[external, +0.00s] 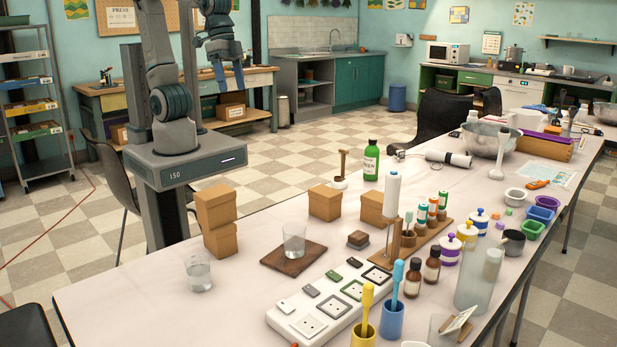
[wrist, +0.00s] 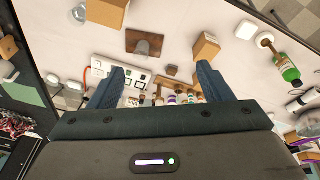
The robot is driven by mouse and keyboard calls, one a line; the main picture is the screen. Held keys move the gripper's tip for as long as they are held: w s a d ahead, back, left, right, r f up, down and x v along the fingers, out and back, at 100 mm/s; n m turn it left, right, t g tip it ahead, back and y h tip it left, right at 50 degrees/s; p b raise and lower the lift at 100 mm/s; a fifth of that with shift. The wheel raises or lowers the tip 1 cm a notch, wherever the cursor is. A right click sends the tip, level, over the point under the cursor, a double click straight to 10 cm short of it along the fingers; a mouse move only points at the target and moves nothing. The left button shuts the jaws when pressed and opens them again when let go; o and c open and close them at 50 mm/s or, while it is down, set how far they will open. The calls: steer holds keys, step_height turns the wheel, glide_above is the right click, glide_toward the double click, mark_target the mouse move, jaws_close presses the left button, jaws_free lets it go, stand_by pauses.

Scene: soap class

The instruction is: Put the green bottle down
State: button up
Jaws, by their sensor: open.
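The green bottle (external: 371,160) stands upright on the long white table, towards its far part, with a white label and a dark cap. In the wrist view the green bottle (wrist: 287,68) shows at the right side, clear of the fingers. My gripper (external: 229,75) is raised high in the external view, well away from the bottle and above the table. In the wrist view my gripper (wrist: 165,85) has its two dark fingers wide apart with nothing held between them.
Cardboard boxes (external: 325,202), a glass on a brown board (external: 273,262), and a white socket strip (external: 318,310) crowd the near table. Bare tabletop (external: 290,200) lies left of the boxes.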

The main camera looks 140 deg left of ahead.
steer(key=s+d+f+m, duration=0.3)
steer(key=s+d+m, duration=0.1)
steer(key=s+m, duration=0.1)
steer(key=shift+s+f, duration=0.3)
steer(key=shift+s, duration=0.6)
